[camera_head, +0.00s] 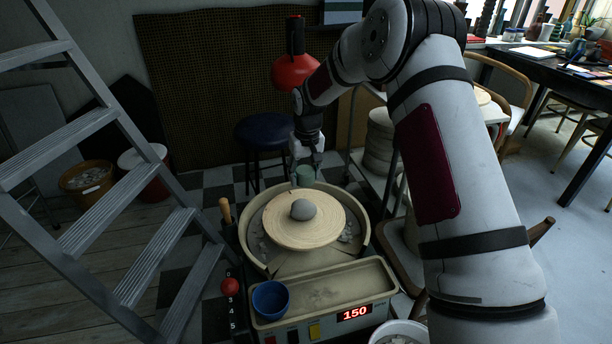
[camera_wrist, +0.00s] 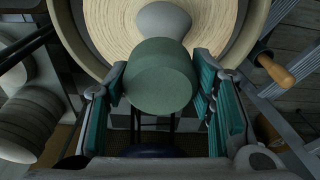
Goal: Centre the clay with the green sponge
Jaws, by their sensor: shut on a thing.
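A grey lump of clay (camera_head: 303,209) sits near the middle of the pale round wheel head (camera_head: 270,232). In the wrist view the clay (camera_wrist: 163,20) shows beyond the sponge, above the wheel head (camera_wrist: 112,28). My gripper (camera_head: 305,168) is over the far side of the wheel, behind the clay. It is shut on the green sponge (camera_head: 305,178), a short cylinder. In the wrist view the sponge (camera_wrist: 160,78) lies between the teal finger pads and partly covers the clay. In the head view the sponge looks apart from the clay; the wrist view does not show the gap clearly.
The wheel's basin (camera_head: 246,240) has loose clay scraps inside. A wooden-handled tool (camera_head: 225,210) is at the left rim. A stepladder (camera_head: 125,215) stands left; a blue stool (camera_head: 264,131) is behind.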

